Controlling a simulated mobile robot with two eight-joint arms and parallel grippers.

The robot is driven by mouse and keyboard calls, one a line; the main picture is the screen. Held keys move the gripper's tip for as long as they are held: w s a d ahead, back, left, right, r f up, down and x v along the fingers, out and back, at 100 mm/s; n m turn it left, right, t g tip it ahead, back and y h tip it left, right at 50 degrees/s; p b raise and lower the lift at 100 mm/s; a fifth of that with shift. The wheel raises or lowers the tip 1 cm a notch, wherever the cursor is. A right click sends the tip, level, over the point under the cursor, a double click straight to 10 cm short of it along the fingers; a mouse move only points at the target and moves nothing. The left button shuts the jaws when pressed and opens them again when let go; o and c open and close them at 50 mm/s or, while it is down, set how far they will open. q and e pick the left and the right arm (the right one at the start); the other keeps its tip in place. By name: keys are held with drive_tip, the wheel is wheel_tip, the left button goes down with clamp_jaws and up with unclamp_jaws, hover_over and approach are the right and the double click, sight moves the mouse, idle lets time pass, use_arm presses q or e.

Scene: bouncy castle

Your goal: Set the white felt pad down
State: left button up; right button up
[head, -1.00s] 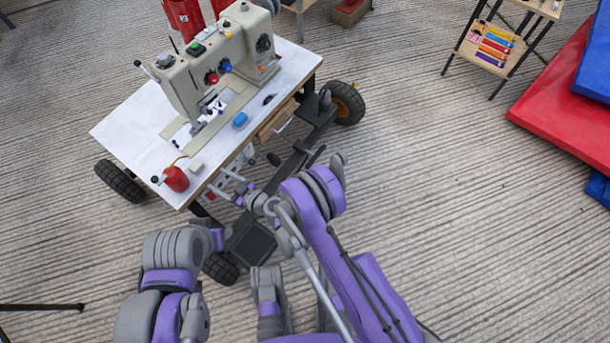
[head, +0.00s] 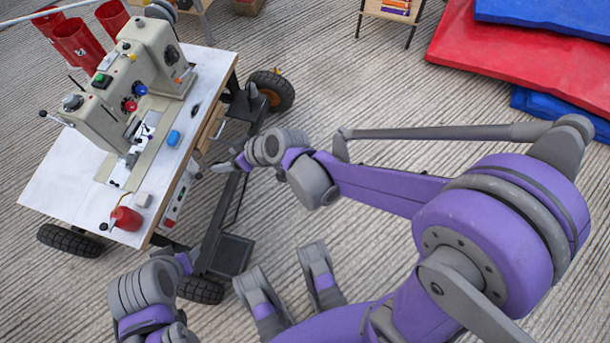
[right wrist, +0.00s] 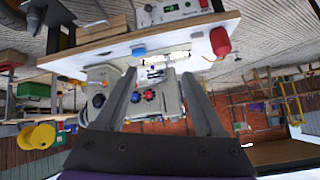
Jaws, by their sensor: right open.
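A small off-white block, which may be the white felt pad (head: 143,200), lies on the white sewing table (head: 62,190) beside a red thread spool (head: 126,218). My right gripper (head: 222,164) is just off the table's front edge, pointing at the table, with nothing seen in it. In the right wrist view its two fingers (right wrist: 159,75) stand apart with an empty gap, facing the sewing machine (right wrist: 150,97). My left arm is folded at the lower left of the head view; its fingers do not show.
A blue block (head: 174,138) lies in front of the sewing machine. Red bins (head: 78,42) stand behind it. The table stands on a wheeled frame with a black tyre (head: 270,90). Red and blue mats (head: 500,55) lie at the upper right. The concrete floor between is clear.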

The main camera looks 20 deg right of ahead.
drive_tip(key=s+d+r+m+g+h, duration=0.1)
drive_tip(key=s+d+m+h, duration=0.5)
drive_tip(key=s+d, duration=1.2)
drive_tip(key=shift+s+d+r+g+h, duration=0.25)
drive_tip(key=shift+s+d+g+h, duration=0.2)
drive_tip(key=shift+s, duration=0.2)
